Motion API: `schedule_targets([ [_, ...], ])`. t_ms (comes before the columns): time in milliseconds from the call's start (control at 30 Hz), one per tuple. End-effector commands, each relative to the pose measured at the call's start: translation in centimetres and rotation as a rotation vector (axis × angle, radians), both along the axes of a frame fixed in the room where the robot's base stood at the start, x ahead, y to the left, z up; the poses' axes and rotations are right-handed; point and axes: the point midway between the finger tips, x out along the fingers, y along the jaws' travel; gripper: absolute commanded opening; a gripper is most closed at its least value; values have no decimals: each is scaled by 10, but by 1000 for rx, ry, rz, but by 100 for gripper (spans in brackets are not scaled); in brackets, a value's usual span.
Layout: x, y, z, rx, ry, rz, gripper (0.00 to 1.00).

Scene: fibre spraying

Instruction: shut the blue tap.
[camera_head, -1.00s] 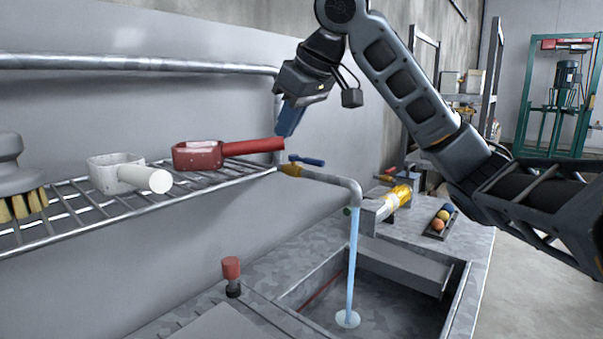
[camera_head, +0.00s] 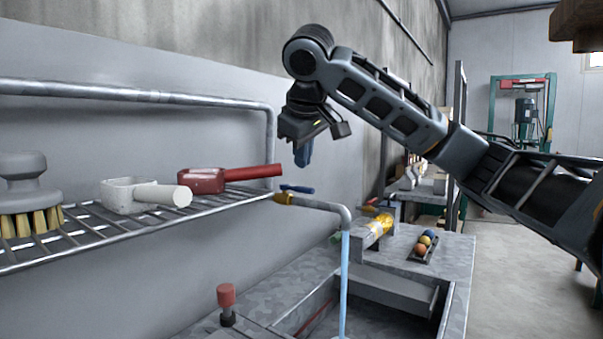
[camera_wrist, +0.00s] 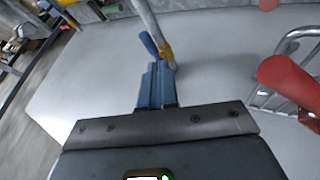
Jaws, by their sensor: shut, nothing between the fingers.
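The blue tap (camera_head: 297,189) is a short blue lever on a brass valve body (camera_head: 284,198), on the metal pipe just past the end of the shelf. A pale blue water stream (camera_head: 344,280) runs from the pipe's spout into the sink. My gripper (camera_head: 303,162) has blue fingers that are shut and empty, pointing down just above the lever. In the wrist view the fingers (camera_wrist: 157,68) end close to the brass valve, and the blue lever (camera_wrist: 148,43) lies just beyond their tips, slightly left. I cannot tell whether they touch.
A red scoop (camera_head: 203,181) lies on the wire shelf (camera_head: 105,228), its handle reaching near the tap. A white scoop (camera_head: 130,195) and a grey brush (camera_head: 25,185) are farther left. A red-topped knob (camera_head: 226,296) stands on the counter.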

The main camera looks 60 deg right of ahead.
Motion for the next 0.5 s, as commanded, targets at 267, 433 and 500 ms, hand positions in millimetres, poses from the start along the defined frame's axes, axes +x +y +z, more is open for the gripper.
schedule_targets([
  [267,16,-21,-40,6,1,-2,0],
  [433,25,-35,-59,2,2,-2,0],
  [500,27,-39,-64,0,1,-2,0],
])
